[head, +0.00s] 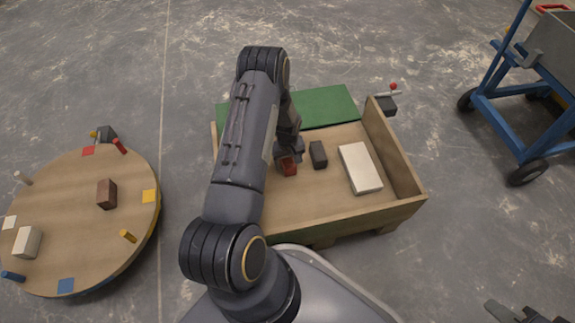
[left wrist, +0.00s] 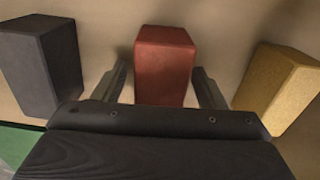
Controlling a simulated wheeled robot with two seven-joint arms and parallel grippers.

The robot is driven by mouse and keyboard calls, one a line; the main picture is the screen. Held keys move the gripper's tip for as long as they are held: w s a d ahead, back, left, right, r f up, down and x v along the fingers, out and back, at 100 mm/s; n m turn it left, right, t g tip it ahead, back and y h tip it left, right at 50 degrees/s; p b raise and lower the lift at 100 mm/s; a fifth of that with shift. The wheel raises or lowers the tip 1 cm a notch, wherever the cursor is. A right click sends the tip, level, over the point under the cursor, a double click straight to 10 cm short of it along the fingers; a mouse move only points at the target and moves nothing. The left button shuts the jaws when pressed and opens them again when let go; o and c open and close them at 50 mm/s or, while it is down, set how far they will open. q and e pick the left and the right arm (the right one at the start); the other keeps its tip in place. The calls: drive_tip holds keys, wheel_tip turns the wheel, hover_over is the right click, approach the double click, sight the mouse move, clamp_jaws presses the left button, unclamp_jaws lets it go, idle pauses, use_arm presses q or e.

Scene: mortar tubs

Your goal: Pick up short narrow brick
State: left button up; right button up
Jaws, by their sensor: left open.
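A small red brick (head: 288,167) stands in the wooden tub (head: 399,165); its size fits a short narrow brick. In the left wrist view the red brick (left wrist: 163,65) is between the two fingers of my left gripper (left wrist: 160,82), with a finger on each side and narrow gaps visible. My left gripper (head: 288,155) is open in the head view, low over the red brick and partly hiding it. My right gripper (head: 522,312) shows only in part at the bottom right edge, far from the tub.
A dark grey brick (head: 318,154) and a large white block (head: 360,168) stand right of the red one. A yellow brick (left wrist: 277,85) shows in the left wrist view. A green panel (head: 322,107) lies at the tub's back. A round table (head: 75,225) with blocks is left.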

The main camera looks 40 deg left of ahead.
use_arm(q)
drive_tip(key=shift+f, duration=0.1)
drive_tip(key=shift+c, duration=0.4)
drive_tip(key=c, duration=1.3)
